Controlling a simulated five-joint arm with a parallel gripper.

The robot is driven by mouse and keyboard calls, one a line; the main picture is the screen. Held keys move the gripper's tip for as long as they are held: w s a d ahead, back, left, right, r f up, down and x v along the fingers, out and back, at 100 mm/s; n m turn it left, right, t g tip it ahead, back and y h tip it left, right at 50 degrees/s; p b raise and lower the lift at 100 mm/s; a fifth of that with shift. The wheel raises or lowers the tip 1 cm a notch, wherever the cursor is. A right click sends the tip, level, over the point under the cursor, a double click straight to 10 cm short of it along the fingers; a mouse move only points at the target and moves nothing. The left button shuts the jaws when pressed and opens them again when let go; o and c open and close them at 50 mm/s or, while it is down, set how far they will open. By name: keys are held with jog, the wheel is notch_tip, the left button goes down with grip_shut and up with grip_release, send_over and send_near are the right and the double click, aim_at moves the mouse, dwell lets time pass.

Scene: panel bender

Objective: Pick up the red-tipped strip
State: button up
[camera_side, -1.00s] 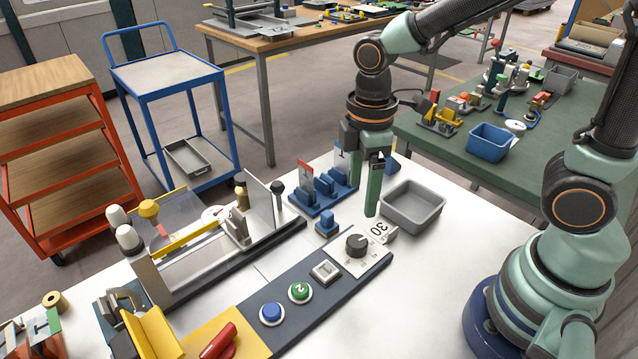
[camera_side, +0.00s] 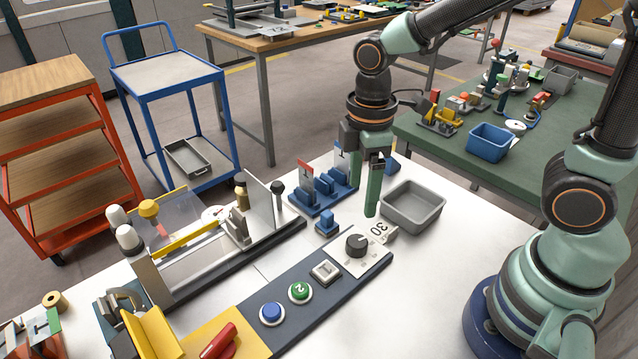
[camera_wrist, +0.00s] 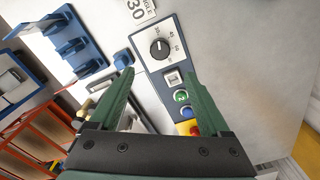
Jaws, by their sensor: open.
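The red-tipped strip (camera_side: 306,174) is a thin upright plate with a red top and a pale lower part. It stands in the left part of a blue slotted rack (camera_side: 325,203) in the side view. My gripper (camera_side: 373,185) points down just right of the rack, its green fingers apart from the strip. In the wrist view my gripper (camera_wrist: 158,82) is open with nothing between its fingers. The blue rack (camera_wrist: 72,40) shows there at upper left, but I cannot make out the red tip. Another pale strip (camera_side: 341,160) stands in the rack, partly behind my gripper.
A grey bin (camera_side: 412,206) stands right of my gripper. A small blue block (camera_side: 326,222) sits in front of the rack. The control panel with a black dial (camera_side: 357,244) is nearer. The bender (camera_side: 215,255) is at left. White tabletop is clear at lower right.

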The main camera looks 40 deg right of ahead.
jog(key=shift+o, duration=1.3)
jog(key=n, duration=0.6)
send_over(306, 180)
jog(key=shift+s+f, duration=0.2)
jog(key=shift+f, duration=0.05)
notch_tip(306, 180, down, 6)
jog(key=shift+r, duration=0.1)
jog(key=shift+w+d+f, duration=0.1)
jog(key=shift+w+f, duration=0.05)
jog(key=shift+f, duration=1.3)
jog(key=shift+w+f, duration=0.15)
jog(key=shift+f, duration=1.3)
